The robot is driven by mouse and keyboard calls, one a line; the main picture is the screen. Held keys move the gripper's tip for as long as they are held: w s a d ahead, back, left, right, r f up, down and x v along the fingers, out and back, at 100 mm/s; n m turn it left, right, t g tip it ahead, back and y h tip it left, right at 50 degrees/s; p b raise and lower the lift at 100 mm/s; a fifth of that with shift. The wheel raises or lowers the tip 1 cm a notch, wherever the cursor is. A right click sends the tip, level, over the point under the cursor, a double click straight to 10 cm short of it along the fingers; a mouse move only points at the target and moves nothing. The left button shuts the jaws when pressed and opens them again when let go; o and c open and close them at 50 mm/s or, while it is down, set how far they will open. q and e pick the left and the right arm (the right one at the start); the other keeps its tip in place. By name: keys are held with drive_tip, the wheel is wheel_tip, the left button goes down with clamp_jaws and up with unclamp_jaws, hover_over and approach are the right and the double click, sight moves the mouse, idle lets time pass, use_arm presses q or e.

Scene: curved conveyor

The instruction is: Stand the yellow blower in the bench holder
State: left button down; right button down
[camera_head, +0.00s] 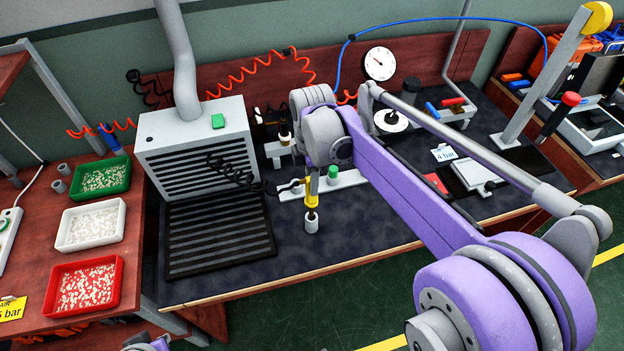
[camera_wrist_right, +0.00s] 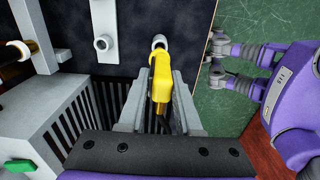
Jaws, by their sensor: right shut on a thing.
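The yellow blower (camera_head: 311,193) hangs upright below my right wrist in the head view. In the right wrist view the blower (camera_wrist_right: 160,75) lies between the two grey fingers of my right gripper (camera_wrist_right: 160,92), which is shut on it. My left gripper's fingers do not show.
A grey vented box (camera_head: 195,145) with a slatted black grille (camera_head: 218,235) stands to the left. A white strip (camera_head: 345,183) with a green knob lies close behind the blower. A dark coiled hose runs from the box towards the blower. The front mat is clear.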

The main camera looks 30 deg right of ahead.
drive_tip(key=shift+f+b, duration=2.15)
drive_tip(key=shift+f, duration=1.4)
drive_tip(key=c, duration=0.5)
unclamp_jaws()
drive_tip(key=shift+r, duration=0.1)
wheel_tip(320, 180, up, 11)
drive_tip(key=shift+f+p, duration=0.15)
drive_tip(key=shift+p, duration=0.45)
drive_tip(key=s+a+f+m+t+p, duration=0.1)
drive_tip(key=s+a+f+m, duration=0.1)
drive_tip(key=s+m, duration=0.3)
drive_tip(key=s+a+f+m+t+p, duration=0.2)
drive_tip(key=s+f+m, duration=0.1)
drive_tip(key=s+m, duration=0.2)
drive_tip(key=s+a+f+m+t+p, duration=0.1)
drive_tip(key=s+a+f+m+t, duration=0.1)
drive_tip(key=s+m, duration=0.3)
drive_tip(key=shift+s+a+f+p, duration=0.25)
drive_tip(key=shift+a+f+p, duration=0.05)
drive_tip(key=shift+a+f, duration=0.2)
